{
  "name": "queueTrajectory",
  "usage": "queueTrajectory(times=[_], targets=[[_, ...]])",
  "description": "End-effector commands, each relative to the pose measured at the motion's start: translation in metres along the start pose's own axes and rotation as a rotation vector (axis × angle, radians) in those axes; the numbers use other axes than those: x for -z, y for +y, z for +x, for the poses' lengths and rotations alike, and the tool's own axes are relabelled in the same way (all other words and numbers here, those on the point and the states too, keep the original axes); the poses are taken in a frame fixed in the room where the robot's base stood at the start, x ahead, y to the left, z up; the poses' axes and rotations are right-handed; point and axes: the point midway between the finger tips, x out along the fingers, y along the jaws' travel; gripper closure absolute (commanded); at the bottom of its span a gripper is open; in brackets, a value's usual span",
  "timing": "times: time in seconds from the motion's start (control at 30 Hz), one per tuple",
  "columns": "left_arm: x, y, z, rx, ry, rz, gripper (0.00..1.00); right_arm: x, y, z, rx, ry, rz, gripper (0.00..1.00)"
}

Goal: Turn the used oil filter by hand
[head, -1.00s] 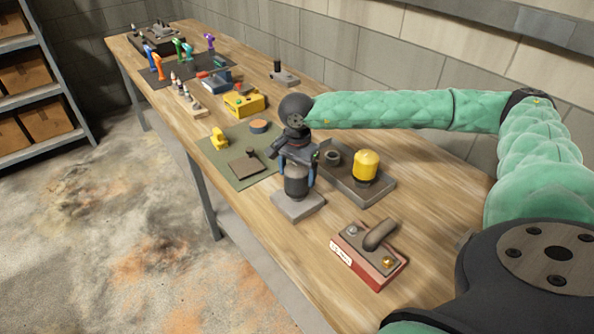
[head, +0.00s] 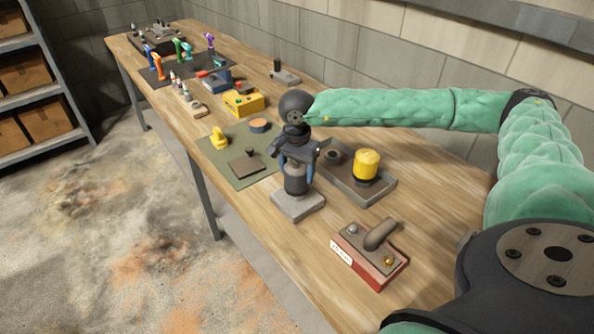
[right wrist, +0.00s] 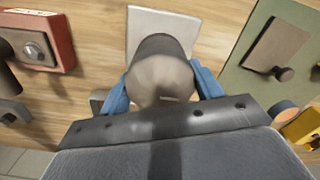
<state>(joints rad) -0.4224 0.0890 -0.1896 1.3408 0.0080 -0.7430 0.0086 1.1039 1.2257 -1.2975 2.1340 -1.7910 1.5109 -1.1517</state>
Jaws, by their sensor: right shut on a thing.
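The used oil filter (head: 295,184) is a dark grey cylinder standing upright on a light grey block (head: 298,206) on the bench. My right gripper (head: 297,162) is above it, pointing down, with its blue fingers shut on both sides of the filter. In the right wrist view the filter (right wrist: 162,75) sits between the two blue fingers (right wrist: 161,92), and its far end is over the pale block (right wrist: 148,24). My left gripper is not in view.
A grey tray (head: 376,193) with a yellow filter (head: 366,164) stands close on the right. A red box with a handle (head: 368,262) is in front. A green mat (head: 228,167) with several items lies to the left. A wall runs behind the bench.

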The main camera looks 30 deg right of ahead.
Motion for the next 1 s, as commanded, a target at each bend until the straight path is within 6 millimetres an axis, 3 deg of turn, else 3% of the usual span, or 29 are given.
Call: queueTrajectory(times=[1.0], targets=[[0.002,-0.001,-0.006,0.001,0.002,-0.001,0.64,0.000,0.000,-0.043,0.000,0.000,0.000,0.61]])
